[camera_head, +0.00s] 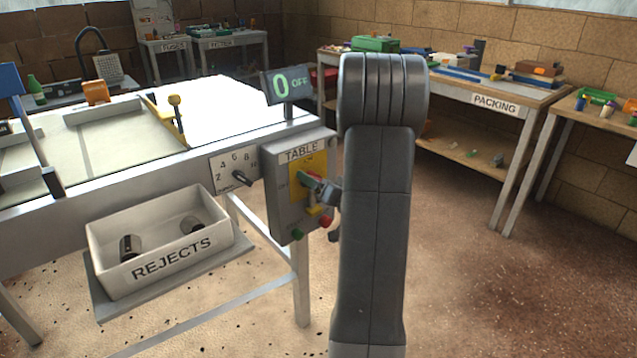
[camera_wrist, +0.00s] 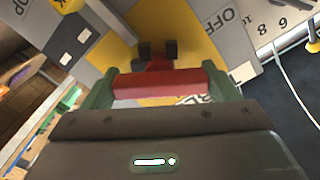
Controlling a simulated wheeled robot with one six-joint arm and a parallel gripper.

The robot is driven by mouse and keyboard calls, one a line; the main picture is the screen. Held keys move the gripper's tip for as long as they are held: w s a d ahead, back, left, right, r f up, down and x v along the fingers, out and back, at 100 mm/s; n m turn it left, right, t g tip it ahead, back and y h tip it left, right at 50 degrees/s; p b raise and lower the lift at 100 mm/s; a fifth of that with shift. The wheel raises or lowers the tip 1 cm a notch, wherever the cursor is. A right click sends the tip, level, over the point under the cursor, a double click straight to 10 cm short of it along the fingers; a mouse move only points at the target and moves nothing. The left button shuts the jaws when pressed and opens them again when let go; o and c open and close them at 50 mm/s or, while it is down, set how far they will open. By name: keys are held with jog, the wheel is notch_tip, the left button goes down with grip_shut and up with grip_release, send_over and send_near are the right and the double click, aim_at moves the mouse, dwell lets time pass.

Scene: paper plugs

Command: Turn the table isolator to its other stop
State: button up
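The table isolator is a grey box labelled TABLE (camera_head: 283,215) with a yellow plate (camera_head: 317,162), on the front right end of the table. Its red handle (camera_wrist: 157,84) lies crosswise in the wrist view, over the yellow and grey face. My gripper (camera_head: 318,186) is at the box front in the head view, largely covering the handle there. In the wrist view its green fingers (camera_wrist: 160,86) stand at both ends of the handle and appear to touch it. Two dark blocks (camera_wrist: 157,50) sit just beyond the handle. An OFF label (camera_wrist: 222,20) shows at right. The display (camera_head: 287,83) reads 0 OFF.
A numbered dial (camera_head: 236,173) is left of the box. A red button (camera_head: 326,222) and a green button (camera_head: 297,235) sit below the plate. A REJECTS bin (camera_head: 160,243) stands on a low shelf. The PACKING table (camera_head: 520,98) is behind right, with open floor between.

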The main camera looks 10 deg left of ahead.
jog(key=shift+f+n+b, duration=0.1)
jog(key=shift+n+b, duration=0.2)
jog(key=shift+b, duration=0.05)
jog(key=n+b, duration=0.2)
jog(key=shift+f+b, duration=0.1)
jog(key=shift+b, duration=0.2)
jog(key=shift+n+b, duration=1.6)
jog(key=shift+n, duration=0.5)
jog(key=o, duration=0.9)
jog(key=shift+r, duration=0.2)
jog(key=p+v, duration=0.2)
jog(key=v, duration=1.2)
jog(key=shift+w+a, duration=0.15)
